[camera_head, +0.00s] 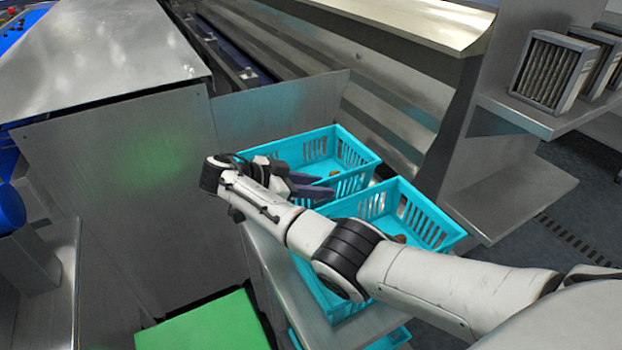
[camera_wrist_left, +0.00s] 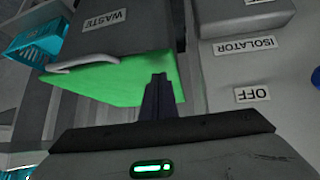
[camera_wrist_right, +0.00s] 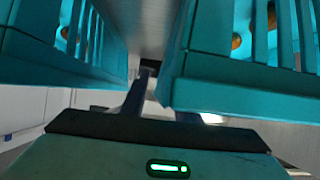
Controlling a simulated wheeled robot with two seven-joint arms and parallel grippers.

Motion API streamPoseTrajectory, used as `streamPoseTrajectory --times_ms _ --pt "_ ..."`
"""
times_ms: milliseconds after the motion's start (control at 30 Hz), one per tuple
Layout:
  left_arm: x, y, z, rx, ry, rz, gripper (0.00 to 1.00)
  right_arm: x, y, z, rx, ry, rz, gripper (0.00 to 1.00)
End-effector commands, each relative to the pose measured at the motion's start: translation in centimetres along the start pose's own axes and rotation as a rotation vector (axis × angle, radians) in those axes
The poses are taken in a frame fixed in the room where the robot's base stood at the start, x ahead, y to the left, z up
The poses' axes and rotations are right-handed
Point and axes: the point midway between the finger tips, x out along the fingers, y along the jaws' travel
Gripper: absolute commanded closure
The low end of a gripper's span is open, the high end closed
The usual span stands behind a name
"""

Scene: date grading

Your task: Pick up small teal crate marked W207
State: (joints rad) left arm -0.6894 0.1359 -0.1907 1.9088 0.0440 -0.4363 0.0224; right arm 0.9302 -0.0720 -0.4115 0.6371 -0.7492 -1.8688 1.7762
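Two teal slatted crates stand side by side on a metal shelf, a far one (camera_head: 345,186) and a near one (camera_head: 440,215). Brown dates show inside them. I cannot read W207 on either. My right gripper (camera_head: 300,182) is over the near side of the far crate, fingers apart. In the right wrist view, one finger (camera_wrist_right: 136,95) is in the gap between two crates; the other is mostly hidden by the right-hand crate (camera_wrist_right: 240,88). I see no wall clamped. My left gripper (camera_wrist_left: 158,78) has its fingers together, empty, before a green panel.
Another teal crate (camera_head: 392,340) shows lower down. A green surface (camera_head: 205,325) lies at lower left, beside metal panels (camera_head: 130,190). A metal upright and shelf (camera_head: 500,190) stand close on the right. The left wrist view shows WASTE, ISOLATOR and OFF labels.

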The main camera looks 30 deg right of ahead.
Motion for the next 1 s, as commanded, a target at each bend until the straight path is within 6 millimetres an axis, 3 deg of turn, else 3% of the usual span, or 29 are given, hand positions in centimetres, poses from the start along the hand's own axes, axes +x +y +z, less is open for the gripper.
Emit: streamPoseTrajectory --times_ms 167,367,1000 --pt "-0.02 0.01 -0.03 0.000 0.000 0.000 1.00 0.02 -0.04 -0.01 0.000 0.000 -0.002 0.72" --pt "-0.01 0.01 -0.07 0.000 0.001 0.000 1.00 0.00 -0.04 -0.02 0.000 0.000 -0.001 1.00" --pt "0.12 -0.05 -0.44 0.001 0.008 -0.001 1.00 0.19 0.20 0.25 -0.008 -0.004 0.007 1.00"
